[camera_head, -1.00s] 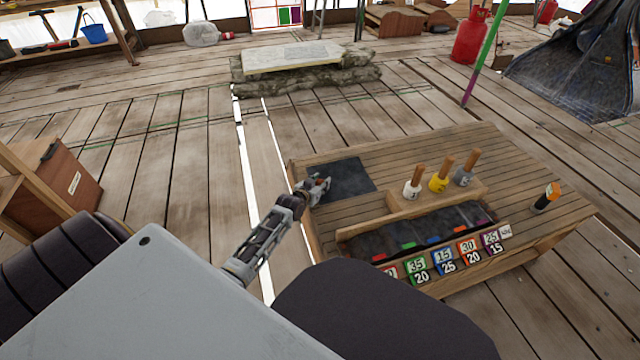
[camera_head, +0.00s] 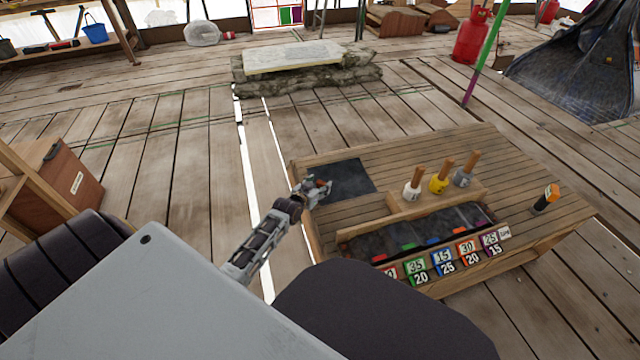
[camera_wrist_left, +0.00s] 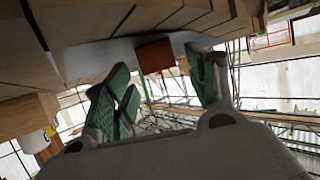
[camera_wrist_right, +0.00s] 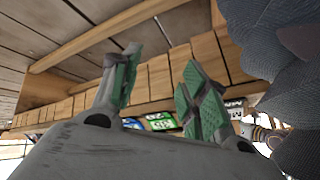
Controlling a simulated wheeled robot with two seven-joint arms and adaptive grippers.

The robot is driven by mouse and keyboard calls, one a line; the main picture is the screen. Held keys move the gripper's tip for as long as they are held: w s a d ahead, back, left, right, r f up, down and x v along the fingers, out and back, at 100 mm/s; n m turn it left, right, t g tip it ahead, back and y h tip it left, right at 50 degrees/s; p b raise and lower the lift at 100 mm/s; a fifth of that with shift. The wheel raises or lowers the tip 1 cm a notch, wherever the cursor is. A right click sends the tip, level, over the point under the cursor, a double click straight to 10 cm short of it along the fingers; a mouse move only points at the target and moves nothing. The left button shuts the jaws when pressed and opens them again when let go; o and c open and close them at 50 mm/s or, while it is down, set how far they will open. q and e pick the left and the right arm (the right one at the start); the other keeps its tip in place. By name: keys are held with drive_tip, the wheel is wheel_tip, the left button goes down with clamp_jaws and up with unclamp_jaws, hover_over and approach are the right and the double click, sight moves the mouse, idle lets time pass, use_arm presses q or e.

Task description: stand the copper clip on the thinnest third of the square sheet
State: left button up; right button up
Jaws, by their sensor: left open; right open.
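The dark square sheet (camera_head: 352,180) lies flat at the left end of the low wooden table. My left gripper (camera_head: 317,188) is at the sheet's left edge, low over the table. A small copper-brown piece, which looks like the copper clip (camera_head: 321,183), shows at its fingertips. In the left wrist view, the clip (camera_wrist_left: 155,55) is at a pale strip, between and beyond the open fingers (camera_wrist_left: 162,78); contact with them is unclear. The sheet's thirds cannot be told apart. My right gripper (camera_wrist_right: 158,78) is open and empty, below the table edge, seen only in its wrist view.
Several wooden-handled pots, including a yellow one (camera_head: 438,184), stand in a raised rack on the table. A trough with numbered labels (camera_head: 444,257) runs along the front. A black and orange marker-like item (camera_head: 546,198) stands at the right. The tabletop behind the rack is clear.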

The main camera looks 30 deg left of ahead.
use_arm(q)
drive_tip(key=shift+s+r, duration=0.3)
drive_tip(key=shift+s, duration=0.15)
drive_tip(key=shift+p+v, duration=0.5)
drive_tip(key=shift+v, duration=0.3)
drive_tip(key=p+v, duration=0.3)
drive_tip(key=v, duration=0.4)
use_arm(e)
wheel_tip(320, 180, up, 8)
drive_tip(key=d+g+h, duration=0.1)
drive_tip(key=shift+d+r+n+g, duration=0.15)
drive_tip(key=shift+d+n+g, duration=0.15)
drive_tip(key=shift+d+n, duration=0.1)
use_arm(q)
drive_tip(key=shift+s+f, duration=0.1)
drive_tip(key=shift+s, duration=0.05)
use_arm(e)
drive_tip(key=shift+s+a, duration=0.1)
